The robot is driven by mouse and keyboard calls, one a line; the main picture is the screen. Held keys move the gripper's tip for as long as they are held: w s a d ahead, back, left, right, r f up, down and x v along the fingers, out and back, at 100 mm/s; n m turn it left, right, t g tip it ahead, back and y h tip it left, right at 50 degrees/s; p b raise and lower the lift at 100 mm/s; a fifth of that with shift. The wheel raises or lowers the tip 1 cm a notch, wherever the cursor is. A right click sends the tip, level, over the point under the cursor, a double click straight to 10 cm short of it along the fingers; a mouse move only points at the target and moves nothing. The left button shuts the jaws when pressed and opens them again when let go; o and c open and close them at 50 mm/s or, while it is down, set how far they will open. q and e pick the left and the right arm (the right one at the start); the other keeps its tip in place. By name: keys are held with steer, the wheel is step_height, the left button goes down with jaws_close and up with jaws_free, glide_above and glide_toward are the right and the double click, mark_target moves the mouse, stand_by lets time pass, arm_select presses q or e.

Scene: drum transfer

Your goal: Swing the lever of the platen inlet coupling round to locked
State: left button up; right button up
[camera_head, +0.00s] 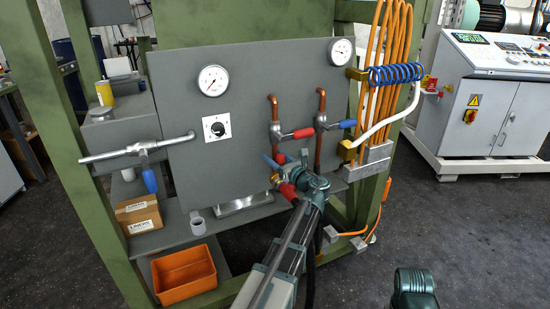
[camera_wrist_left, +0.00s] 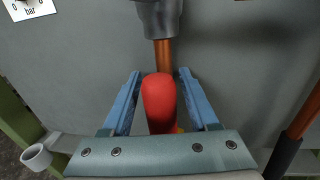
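A copper pipe runs down the grey panel (camera_head: 245,125) from a valve with a red lever (camera_head: 303,133). Below it is a brass coupling (camera_head: 275,179) with a red handle (camera_head: 288,192), partly covered by my left gripper (camera_head: 286,161). In the left wrist view a red handle (camera_wrist_left: 160,100) stands between the two blue fingers of my left gripper (camera_wrist_left: 160,76), in front of the copper pipe (camera_wrist_left: 162,52). Narrow gaps show on both sides, so the fingers are open around it. The coupling body is mostly hidden there.
A second copper pipe (camera_head: 320,110) with a blue-handled valve (camera_head: 347,124) stands close on the right. A horizontal pipe (camera_head: 125,153) with a blue handle (camera_head: 150,181) is at left. An orange bin (camera_head: 184,275), a carton (camera_head: 138,213) and a grey cup (camera_head: 197,222) lie lower left.

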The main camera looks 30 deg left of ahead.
arm_select(q)
jaws_close()
stand_by(1.2)
